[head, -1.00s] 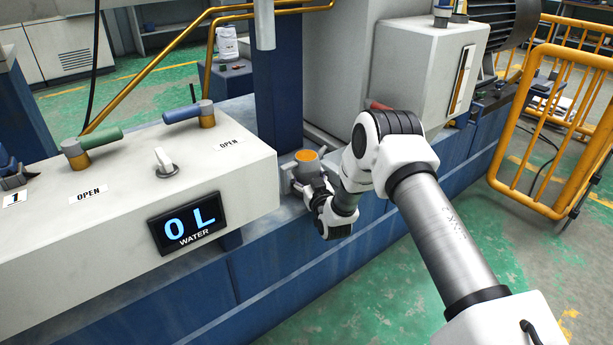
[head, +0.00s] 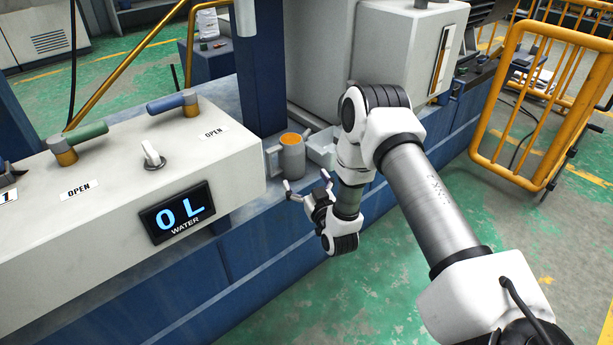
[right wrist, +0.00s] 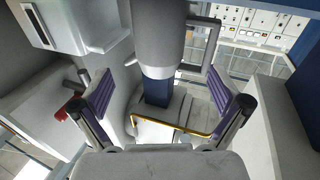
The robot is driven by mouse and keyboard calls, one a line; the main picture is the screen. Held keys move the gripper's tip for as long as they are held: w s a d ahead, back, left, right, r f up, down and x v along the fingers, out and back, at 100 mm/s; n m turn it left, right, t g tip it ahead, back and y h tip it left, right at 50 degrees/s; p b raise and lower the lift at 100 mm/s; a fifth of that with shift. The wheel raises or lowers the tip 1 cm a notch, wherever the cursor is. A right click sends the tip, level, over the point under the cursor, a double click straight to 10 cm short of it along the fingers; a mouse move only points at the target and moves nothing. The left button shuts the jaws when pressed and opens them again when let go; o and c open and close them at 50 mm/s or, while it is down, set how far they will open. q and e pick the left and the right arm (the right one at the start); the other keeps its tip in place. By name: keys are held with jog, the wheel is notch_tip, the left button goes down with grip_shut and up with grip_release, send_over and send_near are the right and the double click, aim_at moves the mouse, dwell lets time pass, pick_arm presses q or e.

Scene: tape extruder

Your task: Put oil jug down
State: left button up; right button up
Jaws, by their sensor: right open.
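The oil jug (head: 290,155) is grey with an orange top. It stands upright on the ledge (head: 262,200) of the blue machine, just right of the control box. My right gripper (head: 306,181) is open and empty, just in front of the jug and apart from it. In the right wrist view the jug (right wrist: 160,42) shows at the top centre, beyond the spread purple-padded fingers of the gripper (right wrist: 160,82). My left gripper is not in view.
The white control box (head: 110,200) with its valve handles and "0 L WATER" display (head: 177,211) stands at left. A white tray (head: 323,148) sits right of the jug. A blue post (head: 262,70) rises behind. A yellow railing (head: 535,110) stands at right.

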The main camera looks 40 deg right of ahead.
jog(key=s+a+f+n+g+y, duration=0.1)
jog(key=s+a+f+g+y, duration=0.2)
jog(key=s+a+f+g, duration=0.75)
jog(key=s+f+g, duration=0.1)
jog(key=s, duration=0.6)
jog(key=s+a+f+g+y, duration=0.1)
jog(key=s+a+f+g, duration=0.2)
jog(key=s, duration=0.6)
jog(key=s+a+f+n+g, duration=0.1)
jog(key=s+a+f+g, duration=0.2)
jog(key=s, duration=0.6)
jog(key=shift+s+a+f+y, duration=0.25)
jog(key=shift+s+f+y, duration=0.05)
jog(key=shift+f, duration=0.2)
